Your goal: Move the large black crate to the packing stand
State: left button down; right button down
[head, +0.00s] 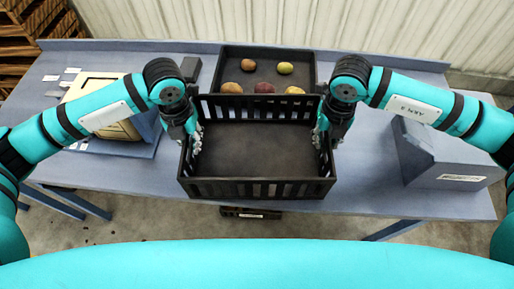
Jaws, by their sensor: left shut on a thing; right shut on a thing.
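The large black crate (257,189) is in the middle of the head view, over the front part of the blue-grey table. It has slatted sides and looks empty. My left gripper (193,140) is shut on the crate's left side wall. My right gripper (321,138) is shut on its right side wall. The fingertips are partly hidden against the walls. I cannot tell whether the crate rests on the table or hangs just above it. I cannot make out which surface is the packing stand.
A black tray (311,72) with several potatoes lies behind the crate. A blue-grey box (440,160) stands at the right of the table (375,195). A cream-coloured box (95,88) stands at the left, partly behind my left arm. Wooden pallets (18,40) are stacked at the far left.

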pick_arm(q)
jog(key=shift+r, duration=0.1)
pick_arm(e)
jog(key=shift+r, duration=0.1)
dwell(0.4)
